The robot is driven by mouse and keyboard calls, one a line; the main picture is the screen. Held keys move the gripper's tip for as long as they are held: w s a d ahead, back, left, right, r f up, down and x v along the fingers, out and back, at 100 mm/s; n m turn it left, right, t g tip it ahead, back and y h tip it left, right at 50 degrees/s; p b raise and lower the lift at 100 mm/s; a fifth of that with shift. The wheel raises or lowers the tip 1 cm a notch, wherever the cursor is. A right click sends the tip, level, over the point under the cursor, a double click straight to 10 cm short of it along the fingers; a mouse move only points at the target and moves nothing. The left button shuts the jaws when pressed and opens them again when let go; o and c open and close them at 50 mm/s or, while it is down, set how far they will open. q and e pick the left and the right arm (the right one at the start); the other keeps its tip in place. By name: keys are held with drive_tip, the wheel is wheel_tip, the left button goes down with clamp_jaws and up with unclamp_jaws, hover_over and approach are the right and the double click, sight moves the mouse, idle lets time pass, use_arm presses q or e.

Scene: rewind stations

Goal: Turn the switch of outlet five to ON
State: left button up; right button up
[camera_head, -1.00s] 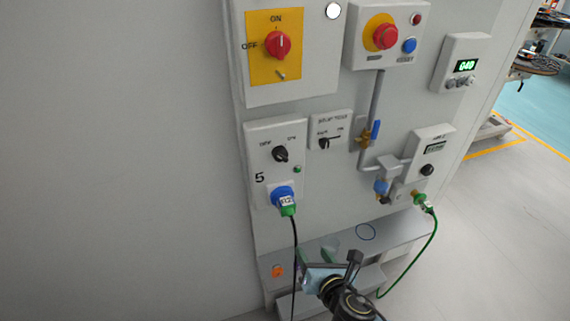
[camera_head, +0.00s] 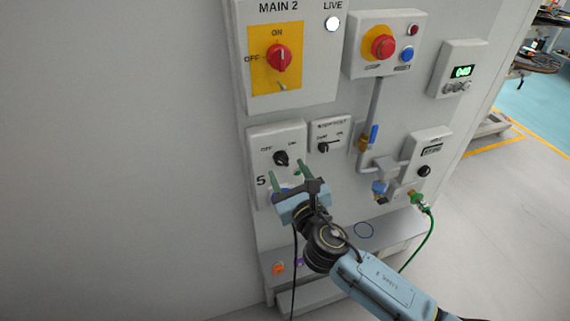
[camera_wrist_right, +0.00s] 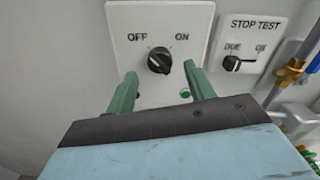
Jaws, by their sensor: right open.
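The outlet five box (camera_head: 258,142) is a pale panel on the grey wall, marked 5, with OFF at upper left and ON at upper right. Its black switch knob (camera_head: 281,158) also shows in the right wrist view (camera_wrist_right: 159,60); its pointer looks turned toward OFF. My right gripper (camera_head: 288,172) is open, its two green fingers just below and in front of the knob. In the wrist view the fingertips (camera_wrist_right: 160,69) stand on either side of the knob, apart from it. The gripper hides most of the blue plug (camera_head: 285,188). My left gripper is not in view.
The STOP TEST box (camera_head: 330,133) with a small knob is close on the right. MAIN 2 (camera_head: 312,80) with a red rotary switch is above. A blue-handled valve (camera_head: 372,136) and pipes are farther right. A grey ledge (camera_head: 395,228) runs below. The wall at left is bare.

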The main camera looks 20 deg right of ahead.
sight(282, 160)
drive_tip(key=shift+w, duration=1.45)
drive_tip(key=shift+c, duration=0.3)
drive_tip(key=c, duration=0.9)
